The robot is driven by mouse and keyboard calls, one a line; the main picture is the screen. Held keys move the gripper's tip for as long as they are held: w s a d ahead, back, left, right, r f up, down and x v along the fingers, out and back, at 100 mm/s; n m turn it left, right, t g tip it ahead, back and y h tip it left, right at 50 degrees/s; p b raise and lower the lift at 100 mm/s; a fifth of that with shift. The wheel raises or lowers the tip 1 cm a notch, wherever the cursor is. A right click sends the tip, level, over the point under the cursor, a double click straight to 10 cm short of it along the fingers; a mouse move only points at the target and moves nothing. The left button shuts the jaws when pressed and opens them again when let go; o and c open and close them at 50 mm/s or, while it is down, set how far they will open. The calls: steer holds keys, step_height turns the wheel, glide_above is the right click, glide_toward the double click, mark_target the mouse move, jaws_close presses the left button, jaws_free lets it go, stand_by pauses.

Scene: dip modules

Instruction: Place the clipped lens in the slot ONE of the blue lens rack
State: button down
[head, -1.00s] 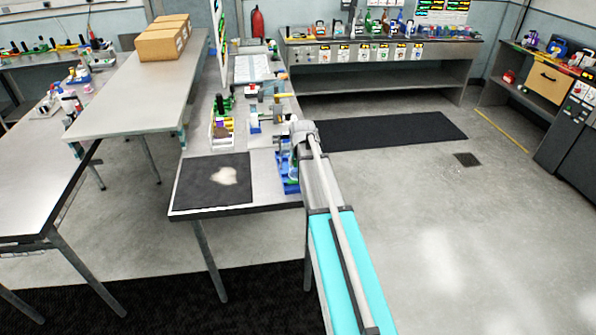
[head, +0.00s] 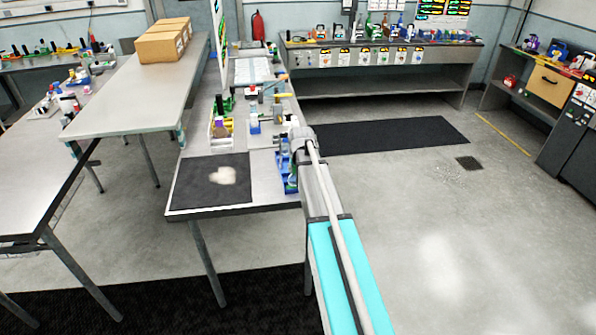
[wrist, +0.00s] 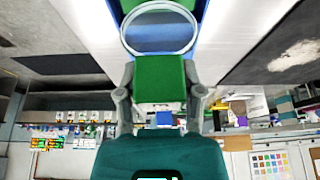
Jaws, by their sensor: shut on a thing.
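In the wrist view my gripper (wrist: 158,98) is shut on the green clip (wrist: 160,78) of the clipped lens. The lens (wrist: 158,30) is a round clear disc in a pale ring beyond the clip. Blue rack parts (wrist: 203,8) show behind and around the lens; I cannot tell whether the lens touches them or which slot it faces. In the head view the blue lens rack (head: 290,184) stands at the right edge of the bench, beside and below my gripper (head: 282,146). My arm hides part of it, and no slot label is readable.
A black mat (head: 195,192) with a pale patch lies left of the rack on the bench. A tray of small items (head: 221,128) and other small tools stand farther back.

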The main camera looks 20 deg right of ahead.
steer(key=shift+f, duration=0.2)
steer(key=shift+c, duration=1.1)
jaws_free()
steer(key=shift+r, duration=0.2)
steer(key=p+v, duration=1.1)
steer(key=v, duration=0.1)
stand_by(0.4)
steer(key=s+a+f+n+g+y, duration=0.1)
steer(key=s+a+g, duration=0.3)
steer(key=s+a, duration=1.7)
steer(key=shift+s+f+n, duration=0.15)
steer(key=shift+f+n, duration=0.1)
steer(key=shift+n, duration=0.55)
steer(key=shift+a, duration=0.15)
